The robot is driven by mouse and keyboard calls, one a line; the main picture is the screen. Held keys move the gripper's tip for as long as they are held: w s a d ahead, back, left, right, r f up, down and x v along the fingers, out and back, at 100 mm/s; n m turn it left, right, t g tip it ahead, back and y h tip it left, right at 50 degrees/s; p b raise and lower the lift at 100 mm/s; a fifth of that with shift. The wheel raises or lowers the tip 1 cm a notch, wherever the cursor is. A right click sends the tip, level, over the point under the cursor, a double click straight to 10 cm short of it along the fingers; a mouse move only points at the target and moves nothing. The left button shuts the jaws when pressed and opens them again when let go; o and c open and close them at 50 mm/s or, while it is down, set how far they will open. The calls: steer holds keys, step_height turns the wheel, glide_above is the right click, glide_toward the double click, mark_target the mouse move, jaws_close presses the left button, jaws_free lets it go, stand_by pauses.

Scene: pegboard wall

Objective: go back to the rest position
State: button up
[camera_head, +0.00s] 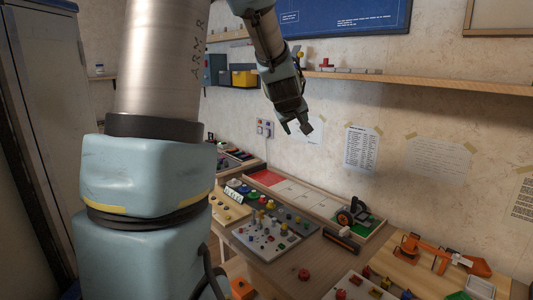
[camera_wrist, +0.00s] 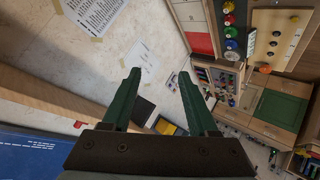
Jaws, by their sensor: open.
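My gripper (camera_head: 304,126) hangs in the air in front of the wall, above the workbench, in the head view. In the wrist view my gripper (camera_wrist: 158,95) shows two green fingers spread apart with nothing between them. It touches nothing that I can see.
A wooden shelf (camera_head: 430,83) runs along the wall at the right, beside my gripper. A blue board (camera_head: 345,17) hangs above. The air around the gripper is free.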

steer(key=s+a+f+m+g+y, duration=0.1)
steer(key=s+a+f+g, duration=0.2)
steer(key=s+a+f, duration=0.2)
steer(key=s+a+f+m+g+y, duration=0.1)
steer(key=s+a+f, duration=0.4)
steer(key=s, duration=0.7)
steer(key=s+a+f+m+g+y, duration=0.1)
steer(key=s+a+f+g, duration=0.3)
steer(key=s, duration=0.5)
steer(key=shift+a+f+m+g, duration=0.4)
steer(key=shift+a+f+m, duration=0.2)
steer(key=shift+a+m, duration=0.2)
steer(key=shift+c, duration=0.3)
